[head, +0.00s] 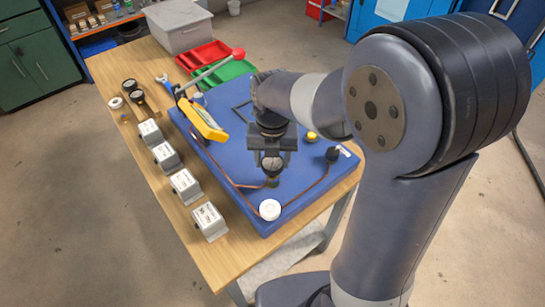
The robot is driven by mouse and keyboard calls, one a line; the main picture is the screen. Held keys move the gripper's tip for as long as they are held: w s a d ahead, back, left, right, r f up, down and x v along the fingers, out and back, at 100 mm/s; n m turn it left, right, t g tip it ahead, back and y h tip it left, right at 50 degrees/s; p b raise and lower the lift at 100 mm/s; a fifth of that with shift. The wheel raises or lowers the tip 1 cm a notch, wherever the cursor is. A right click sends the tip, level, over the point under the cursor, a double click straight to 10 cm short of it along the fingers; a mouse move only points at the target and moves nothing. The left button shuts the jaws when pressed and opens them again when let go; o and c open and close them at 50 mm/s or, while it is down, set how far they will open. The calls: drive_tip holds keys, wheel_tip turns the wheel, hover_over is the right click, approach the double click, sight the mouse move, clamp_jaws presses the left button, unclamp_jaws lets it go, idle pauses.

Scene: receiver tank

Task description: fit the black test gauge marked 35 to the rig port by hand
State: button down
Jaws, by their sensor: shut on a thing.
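My gripper (271,160) points down over the blue rig board (222,158). It is shut on a small dark round gauge (272,168). No number on it can be read from here. The gauge is just above or at a fitting where the copper tubes (308,188) meet; I cannot tell whether it touches the port, which is mostly hidden under it. Two more dark round gauges (129,85) lie at the far left of the wooden bench, beside a white ring-like piece (116,103).
Several white labelled boxes (185,186) line the bench's left edge. On the board are a red-knobbed lever (238,54), a yellow device (204,122), a white round part (270,209) and a black fitting (332,155). Red (203,56) and green (232,72) trays stand behind.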

drive_tip(key=shift+f, duration=0.45)
idle(0.6)
